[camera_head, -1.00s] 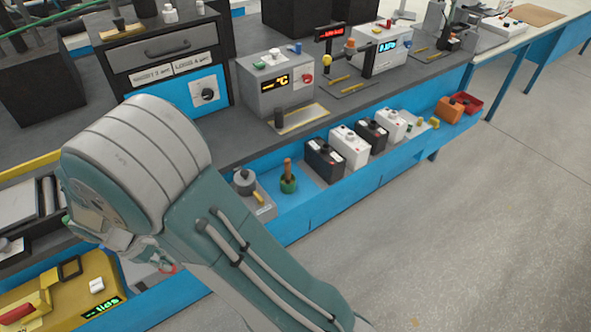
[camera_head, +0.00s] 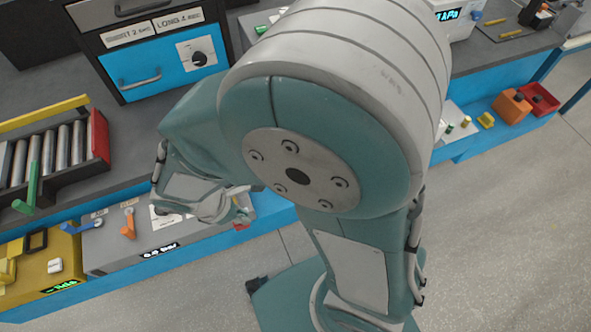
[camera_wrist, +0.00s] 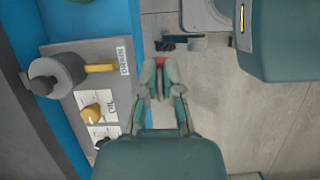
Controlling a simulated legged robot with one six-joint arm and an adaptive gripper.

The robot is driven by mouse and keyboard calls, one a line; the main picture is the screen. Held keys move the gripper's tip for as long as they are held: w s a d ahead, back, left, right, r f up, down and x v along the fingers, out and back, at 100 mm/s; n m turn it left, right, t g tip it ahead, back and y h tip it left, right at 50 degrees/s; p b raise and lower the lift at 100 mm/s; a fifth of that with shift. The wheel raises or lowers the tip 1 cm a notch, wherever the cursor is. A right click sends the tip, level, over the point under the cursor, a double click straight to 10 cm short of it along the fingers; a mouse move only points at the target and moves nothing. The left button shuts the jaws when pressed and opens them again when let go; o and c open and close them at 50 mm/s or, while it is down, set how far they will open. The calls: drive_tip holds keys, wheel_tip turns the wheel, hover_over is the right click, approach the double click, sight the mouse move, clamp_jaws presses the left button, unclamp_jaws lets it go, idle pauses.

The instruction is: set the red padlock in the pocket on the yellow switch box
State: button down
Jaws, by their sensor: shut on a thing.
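My gripper (camera_wrist: 160,78) is shut on a small red thing (camera_wrist: 160,62), likely the red padlock, mostly hidden between the fingertips. In the wrist view it is over the floor, right of a grey panel. In the head view a red bit (camera_head: 240,227) shows below my wrist, and my arm hides most of the gripper. The yellow switch box (camera_head: 38,286) is at the lower left of the head view, cut by the frame edge, apart from my gripper. It has a black square frame (camera_head: 36,241), a white block and a green display. I cannot tell surely which part is the pocket.
A grey box (camera_head: 140,236) with blue and orange levers stands between the switch box and my gripper. A roller rack (camera_head: 97,135) with a green lever lies behind. The wrist view shows a grey panel (camera_wrist: 80,60) with knobs. Open floor (camera_head: 500,240) is at right.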

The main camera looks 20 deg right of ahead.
drive_tip(key=w+d+f, duration=0.2)
drive_tip(key=w+f, duration=0.1)
drive_tip(key=w+d+f, duration=0.5)
drive_tip(key=w, duration=0.2)
drive_tip(key=shift+w+d+f, duration=0.1)
drive_tip(key=shift+d+f, duration=0.15)
drive_tip(key=shift+f, duration=0.15)
drive_tip(key=shift+w+a+f, duration=0.3)
drive_tip(key=shift+w+f, duration=0.1)
drive_tip(key=shift+f, duration=0.15)
wheel_tip(320, 180, down, 2)
drive_tip(key=shift+w+a+f, duration=0.1)
drive_tip(key=shift+a+f, duration=0.05)
drive_tip(key=shift+f, duration=0.4)
drive_tip(key=shift+d+f, duration=0.15)
drive_tip(key=shift+d, duration=0.3)
drive_tip(key=c, duration=0.8)
unclamp_jaws()
drive_tip(key=shift+a, duration=0.35)
